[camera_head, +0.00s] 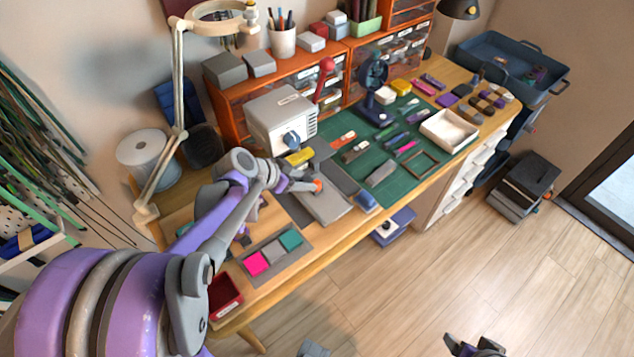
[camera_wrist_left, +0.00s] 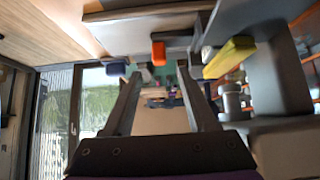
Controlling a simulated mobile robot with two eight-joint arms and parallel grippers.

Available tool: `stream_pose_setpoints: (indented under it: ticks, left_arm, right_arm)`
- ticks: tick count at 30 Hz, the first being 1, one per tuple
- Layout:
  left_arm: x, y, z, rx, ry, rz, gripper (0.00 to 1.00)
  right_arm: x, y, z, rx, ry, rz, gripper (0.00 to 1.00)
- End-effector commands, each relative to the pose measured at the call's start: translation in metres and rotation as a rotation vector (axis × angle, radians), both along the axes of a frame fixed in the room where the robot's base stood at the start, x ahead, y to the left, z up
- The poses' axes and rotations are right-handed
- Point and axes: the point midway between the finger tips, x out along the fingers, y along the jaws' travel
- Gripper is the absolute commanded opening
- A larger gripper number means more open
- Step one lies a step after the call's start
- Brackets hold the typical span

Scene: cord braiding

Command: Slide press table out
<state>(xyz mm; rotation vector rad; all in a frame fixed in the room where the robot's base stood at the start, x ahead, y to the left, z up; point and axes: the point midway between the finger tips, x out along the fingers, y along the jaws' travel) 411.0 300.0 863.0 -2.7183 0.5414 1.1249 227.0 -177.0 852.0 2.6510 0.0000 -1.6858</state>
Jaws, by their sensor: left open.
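The press (camera_head: 281,118) is a pale grey box with a blue knob and a red-topped lever, on the workbench. Its press table looks like the flat grey plate (camera_head: 328,208) in front of it, with a small orange piece (camera_head: 318,185) near its back. My left gripper (camera_head: 304,187) is open, close beside the orange piece. In the left wrist view my open fingers (camera_wrist_left: 160,72) point toward the orange piece (camera_wrist_left: 158,53), with nothing seen held between them. Contact cannot be told. My right gripper (camera_head: 475,346) shows only partly at the bottom edge; its jaws are unclear.
A yellow block (camera_head: 300,156) lies by the press, and a blue piece (camera_head: 365,200) sits at the plate's right end. A green mat (camera_head: 405,183) with tools and a white tray (camera_head: 449,130) lie to the right. A lamp arm (camera_head: 180,80) stands left.

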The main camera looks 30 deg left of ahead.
Motion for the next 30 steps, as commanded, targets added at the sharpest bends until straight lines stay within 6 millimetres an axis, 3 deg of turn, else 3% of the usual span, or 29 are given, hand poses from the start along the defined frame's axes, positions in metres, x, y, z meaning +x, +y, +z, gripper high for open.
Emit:
stream_pose_setpoints:
  ticks: [6, 12, 25, 30]
  left_arm:
    - [0.025, -0.011, -0.028, -0.001, 0.001, -0.001, 0.57]
    - [0.039, -0.017, -0.043, -0.001, 0.000, -0.001, 0.57]
    - [0.044, -0.019, -0.047, -0.001, 0.000, 0.001, 0.57]
    - [0.044, -0.019, -0.047, -0.001, 0.000, 0.001, 0.27]
  right_arm:
    - [-0.001, 0.000, -0.007, 0.000, 0.002, 0.000, 0.75]
    - [-0.001, 0.000, -0.010, 0.000, 0.003, 0.000, 0.75]
    - [-0.001, 0.000, -0.011, 0.000, 0.003, 0.000, 0.75]
    - [-0.001, 0.000, -0.011, 0.000, 0.003, 0.000, 0.75]
